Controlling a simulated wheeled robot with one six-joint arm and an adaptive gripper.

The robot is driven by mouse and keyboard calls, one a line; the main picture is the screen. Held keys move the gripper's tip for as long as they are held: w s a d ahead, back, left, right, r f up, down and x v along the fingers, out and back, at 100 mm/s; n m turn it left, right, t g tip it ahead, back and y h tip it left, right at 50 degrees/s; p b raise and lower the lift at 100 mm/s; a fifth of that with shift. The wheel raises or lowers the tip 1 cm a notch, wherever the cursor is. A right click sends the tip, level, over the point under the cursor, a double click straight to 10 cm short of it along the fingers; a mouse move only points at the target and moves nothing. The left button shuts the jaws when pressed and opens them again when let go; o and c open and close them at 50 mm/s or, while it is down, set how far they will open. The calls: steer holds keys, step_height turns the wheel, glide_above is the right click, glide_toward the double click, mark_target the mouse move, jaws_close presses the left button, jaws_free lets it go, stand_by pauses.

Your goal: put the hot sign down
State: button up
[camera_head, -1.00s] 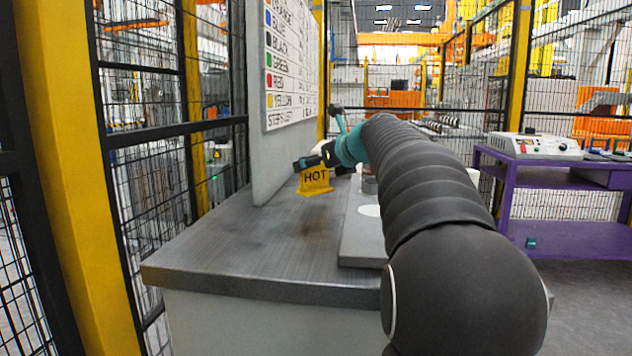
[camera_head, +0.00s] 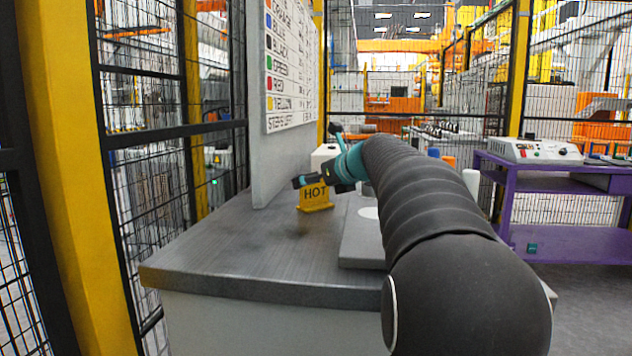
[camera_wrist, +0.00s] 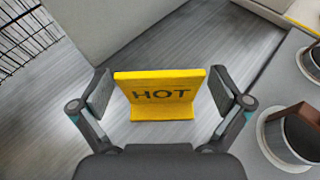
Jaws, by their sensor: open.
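The yellow HOT sign (camera_head: 315,196) stands upright on the grey table top (camera_head: 235,240), near the pale upright board. In the wrist view the sign (camera_wrist: 160,95) sits between the two fingers of my gripper (camera_wrist: 160,92). The fingers are spread, with a gap on each side of the sign. In the head view my gripper (camera_head: 305,181) is at the sign's upper part, and my arm hides part of the area to its right.
A pale board with a colour list (camera_head: 290,65) stands left of the sign. A raised grey plate (camera_head: 362,235) lies to the right. A cup with a brown block (camera_wrist: 295,135) stands at the right in the wrist view. A purple bench (camera_head: 545,180) is farther right.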

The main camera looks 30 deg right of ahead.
steer(key=v, duration=1.2)
steer(key=shift+r, duration=0.15)
